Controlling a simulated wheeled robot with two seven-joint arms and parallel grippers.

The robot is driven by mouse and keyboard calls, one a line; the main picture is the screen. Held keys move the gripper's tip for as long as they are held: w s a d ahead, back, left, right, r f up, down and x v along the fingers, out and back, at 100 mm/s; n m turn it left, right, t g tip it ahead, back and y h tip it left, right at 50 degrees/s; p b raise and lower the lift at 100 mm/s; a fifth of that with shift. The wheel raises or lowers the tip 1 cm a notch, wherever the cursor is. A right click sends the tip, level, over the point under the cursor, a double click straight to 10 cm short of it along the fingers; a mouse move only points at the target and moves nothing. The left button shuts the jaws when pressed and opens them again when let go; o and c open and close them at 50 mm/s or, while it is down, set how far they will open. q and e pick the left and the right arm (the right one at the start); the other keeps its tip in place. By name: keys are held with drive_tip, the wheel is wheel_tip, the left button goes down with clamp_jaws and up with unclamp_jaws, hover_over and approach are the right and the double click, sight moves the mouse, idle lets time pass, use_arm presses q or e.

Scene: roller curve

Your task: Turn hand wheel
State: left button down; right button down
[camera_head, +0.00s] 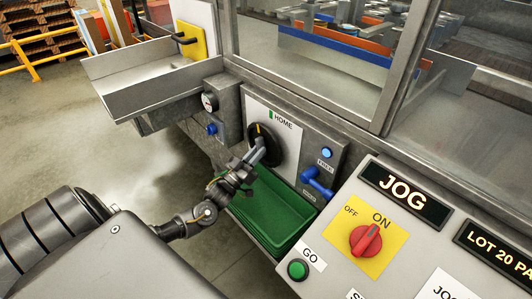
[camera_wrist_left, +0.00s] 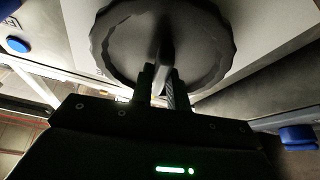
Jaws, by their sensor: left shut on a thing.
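The black hand wheel (camera_head: 267,146) is mounted on a white plate on the machine's front. A green HOME mark (camera_head: 272,114) sits on the plate above it, and a short yellow line shows on the wheel near its top left. My left gripper (camera_head: 250,160) is at the wheel's lower left, shut on the wheel's handle. In the left wrist view, the wheel (camera_wrist_left: 125,45) fills the top middle, and the fingers (camera_wrist_left: 160,85) close around a grey handle that stands out from it. My right gripper is not in view.
A green bin (camera_head: 270,215) stands below the wheel. A blue lever (camera_head: 317,183) and a lit blue button (camera_head: 327,153) are to its right. A JOG panel with a red knob (camera_head: 365,241) and green GO button (camera_head: 298,269) is at front right. A metal tray (camera_head: 150,85) juts out at upper left.

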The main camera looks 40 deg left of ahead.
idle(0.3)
use_arm(q)
drive_tip(key=c, duration=1.4)
unclamp_jaws()
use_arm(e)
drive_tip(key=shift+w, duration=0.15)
use_arm(q)
drive_tip(key=shift+o, duration=0.2)
